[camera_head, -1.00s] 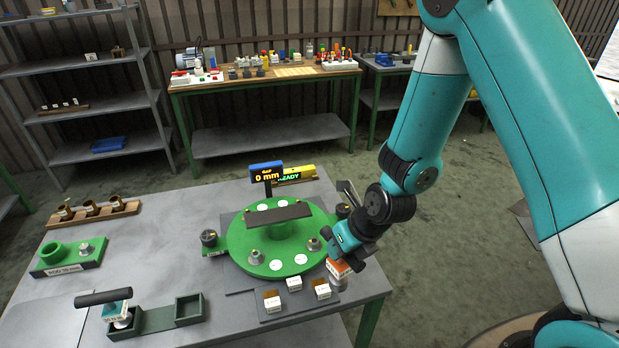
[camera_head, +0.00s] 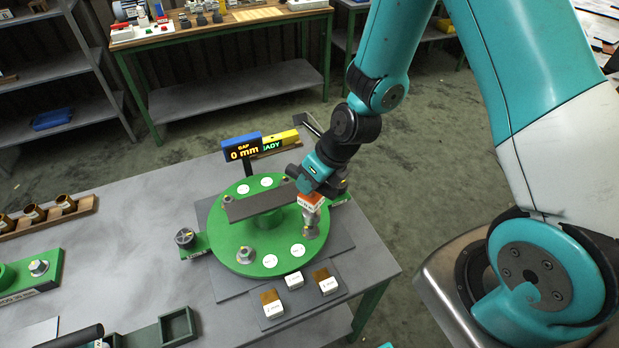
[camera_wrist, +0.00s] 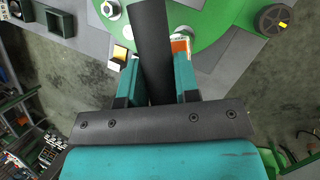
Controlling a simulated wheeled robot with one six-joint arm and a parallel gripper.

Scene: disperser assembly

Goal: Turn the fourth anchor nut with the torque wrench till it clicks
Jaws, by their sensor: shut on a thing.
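My gripper (camera_head: 309,183) is shut on the torque wrench at its orange and white block (camera_head: 311,203); the block also shows beside the fingers in the wrist view (camera_wrist: 180,45). The wrench's dark handle (camera_head: 255,203) reaches left over the green round base. It runs up between my fingers in the wrist view (camera_wrist: 152,50). The grey socket (camera_head: 310,228) points down at the right front of the green base (camera_head: 225,250), at an anchor nut's place. That nut is hidden, so I cannot tell whether the socket is seated. Another anchor nut (camera_head: 245,254) stands at the left front.
A blue display (camera_head: 242,149) reads "GAP 0 mm"; a yellow box (camera_head: 275,142) behind it reads "READY", partly hidden. Spacer blocks (camera_head: 271,302) lie in front of the base. A rack with another black-handled tool (camera_head: 75,337) is cut off lower left.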

